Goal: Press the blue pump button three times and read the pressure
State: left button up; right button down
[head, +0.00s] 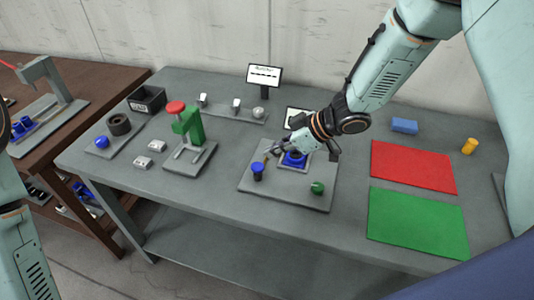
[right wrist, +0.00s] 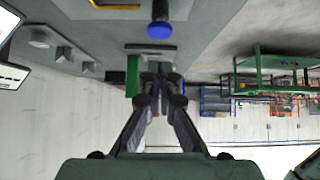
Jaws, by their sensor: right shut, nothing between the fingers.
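The blue pump button (head: 257,168) stands on a grey base plate (head: 288,198) on the table. My right gripper (head: 270,153) is shut and empty, with its fingertips close behind and slightly above the button. In the right wrist view the shut fingertips (right wrist: 160,72) are apart from the blue button (right wrist: 160,28). A blue round part (head: 294,159) sits on the plate under my right wrist, partly hidden. A small screen (head: 298,117) behind the plate is partly hidden by my right arm, and its reading cannot be made out. My left gripper is not in view.
A green knob (head: 317,187) stands at the plate's front right. A red mat (head: 412,166) and a green mat (head: 418,222) lie to the right. Another screen (head: 264,76) is at the back.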

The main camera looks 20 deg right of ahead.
jog(key=p+v, duration=0.1)
jog(key=v, duration=0.5)
jog(key=shift+r, duration=0.15)
jog(key=shift+w+a, duration=0.1)
jog(key=shift+w, duration=0.05)
